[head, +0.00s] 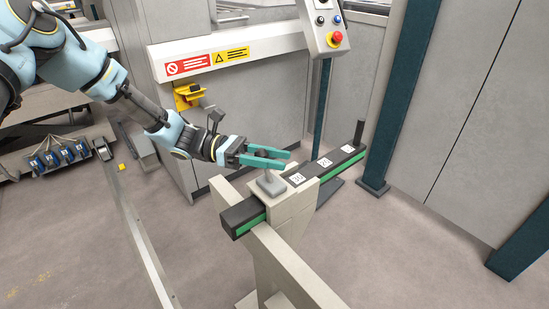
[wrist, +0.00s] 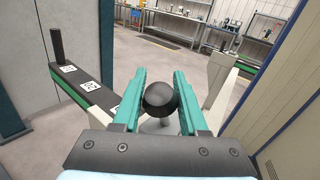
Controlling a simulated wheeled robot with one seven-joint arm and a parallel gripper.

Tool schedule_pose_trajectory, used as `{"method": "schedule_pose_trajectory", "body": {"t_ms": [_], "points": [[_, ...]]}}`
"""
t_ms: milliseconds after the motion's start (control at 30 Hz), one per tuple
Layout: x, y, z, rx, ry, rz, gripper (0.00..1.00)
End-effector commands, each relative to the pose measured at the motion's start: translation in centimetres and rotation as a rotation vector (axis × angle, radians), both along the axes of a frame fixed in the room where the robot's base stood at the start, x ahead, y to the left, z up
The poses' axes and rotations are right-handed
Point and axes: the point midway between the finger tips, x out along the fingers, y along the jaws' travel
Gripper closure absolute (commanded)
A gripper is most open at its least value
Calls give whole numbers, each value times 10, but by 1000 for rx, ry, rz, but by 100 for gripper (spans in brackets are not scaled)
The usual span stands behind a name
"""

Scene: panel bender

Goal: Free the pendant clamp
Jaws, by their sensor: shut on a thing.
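A black ball knob (wrist: 160,99) sits between the two teal fingers of my gripper (wrist: 160,75), which is shut on it. In the head view my gripper (head: 287,160) is level above a grey block (head: 271,184). The knob (head: 262,155) is partly hidden there by the fingers. A grey stem shows below the knob in the wrist view. The block stands on a black bar (head: 240,213) with a green stripe and white number labels. The pendant (head: 325,22), a grey box with a red button, is at the top. I cannot tell which part is the clamp.
A beige post and beam (head: 290,262) carry the bar. A short black upright (head: 360,133) stands at the bar's far end. A dark teal column (head: 393,90) is to the right. The white machine guard with warning labels (head: 208,62) is behind my arm.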

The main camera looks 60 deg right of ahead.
Motion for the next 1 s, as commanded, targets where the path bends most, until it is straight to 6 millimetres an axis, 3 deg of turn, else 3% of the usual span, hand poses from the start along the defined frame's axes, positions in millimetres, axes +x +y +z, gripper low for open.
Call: {"method": "schedule_pose_trajectory", "body": {"t_ms": [33, 300, 1000], "points": [[0, 0, 0, 0, 0, 0, 72], [0, 0, 0, 0, 0, -1, 100], [0, 1, 0, 1, 0, -1, 100]]}}
